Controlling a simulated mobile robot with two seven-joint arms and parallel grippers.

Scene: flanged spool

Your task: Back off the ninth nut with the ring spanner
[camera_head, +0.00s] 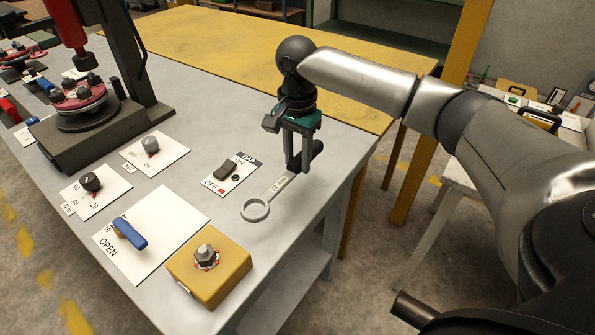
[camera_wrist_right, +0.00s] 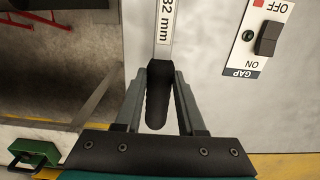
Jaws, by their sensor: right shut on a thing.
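The ring spanner (camera_head: 282,185) has a grey shank, an open ring at its near end and a black handle (camera_wrist_right: 157,98); its label ends in "mm". It lies along the bench's right edge; I cannot tell whether it touches the top. My right gripper (camera_head: 298,165) points down, shut on the black handle, which also shows between its fingers in the right wrist view (camera_wrist_right: 160,78). A hex nut (camera_head: 206,254) on a stud stands on a yellow block at the front. Red flanged discs (camera_head: 82,96) with dark nuts sit in a black stand; I cannot tell which nut is the ninth. My left gripper is out of view.
The grey bench (camera_head: 200,125) carries a GAP ON/OFF switch plate (camera_head: 232,174), a blue lever on an OPEN plate (camera_head: 165,225) and two knob plates. The black stand with its red column (camera_head: 66,25) rises at the back left. A yellow-topped table (camera_head: 240,45) is behind.

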